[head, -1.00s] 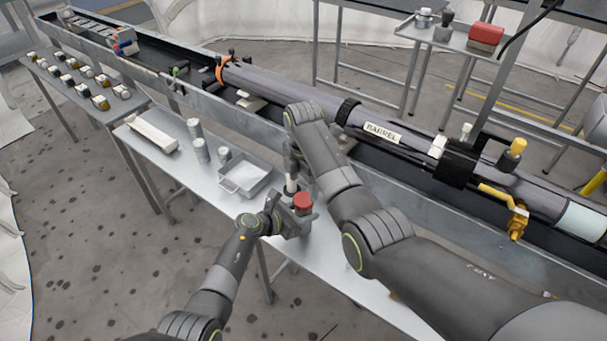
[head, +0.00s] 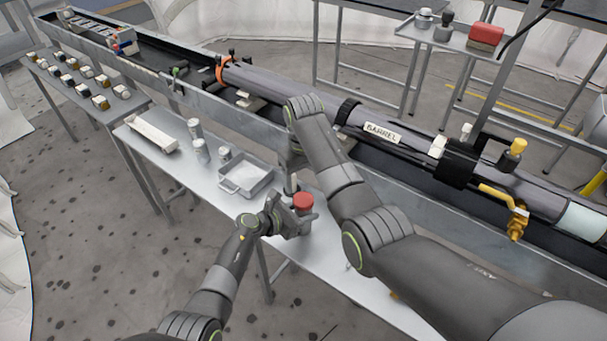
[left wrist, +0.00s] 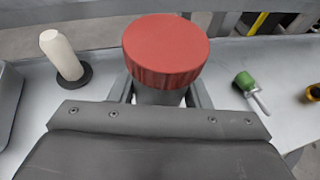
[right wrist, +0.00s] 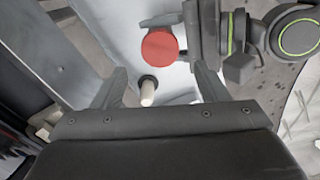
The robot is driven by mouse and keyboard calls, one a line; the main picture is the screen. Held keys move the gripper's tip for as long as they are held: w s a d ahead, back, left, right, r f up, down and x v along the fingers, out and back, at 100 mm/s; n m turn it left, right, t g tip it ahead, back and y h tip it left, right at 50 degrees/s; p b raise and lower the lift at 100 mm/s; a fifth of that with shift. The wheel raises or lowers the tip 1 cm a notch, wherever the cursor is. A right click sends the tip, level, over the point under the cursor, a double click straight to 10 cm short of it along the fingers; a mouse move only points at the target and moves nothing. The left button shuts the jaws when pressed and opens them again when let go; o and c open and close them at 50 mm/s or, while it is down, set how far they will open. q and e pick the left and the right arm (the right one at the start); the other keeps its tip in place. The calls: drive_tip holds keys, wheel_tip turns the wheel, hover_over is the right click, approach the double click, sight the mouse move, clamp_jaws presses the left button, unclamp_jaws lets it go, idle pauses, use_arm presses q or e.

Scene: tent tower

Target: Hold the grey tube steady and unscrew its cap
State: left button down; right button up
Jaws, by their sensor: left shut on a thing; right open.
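The grey tube (left wrist: 159,97) stands upright over the bench, its ribbed red cap (left wrist: 166,48) on top. The cap also shows in the head view (head: 303,200) and right wrist view (right wrist: 160,45). My left gripper (head: 293,217) is shut on the tube below the cap; its fingers flank the tube in the left wrist view. My right gripper (right wrist: 161,70) is open and empty, pointing down. In the right wrist view the cap appears beyond its fingertips, apart from them. In the head view the right gripper is largely hidden behind its arm.
A white cylinder (left wrist: 59,54) on a black round base stands close beside the tube. A metal tray (head: 247,178) and several grey canisters are farther left on the bench. A green-handled tool (left wrist: 245,82) lies right of the tube. The long barrel rig (head: 290,89) runs behind.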

sight(304, 199)
drive_tip(key=m, duration=0.5)
drive_tip(key=shift+r, duration=0.2)
drive_tip(key=m, duration=0.4)
drive_tip(key=shift+r, duration=0.1)
drive_tip(key=shift+f, duration=3.95)
drive_tip(key=c, duration=1)
drive_tip(key=n, duration=0.9)
drive_tip(key=shift+d+n, duration=0.1)
drive_tip(key=shift+n, duration=0.2)
drive_tip(key=shift+r, duration=0.25)
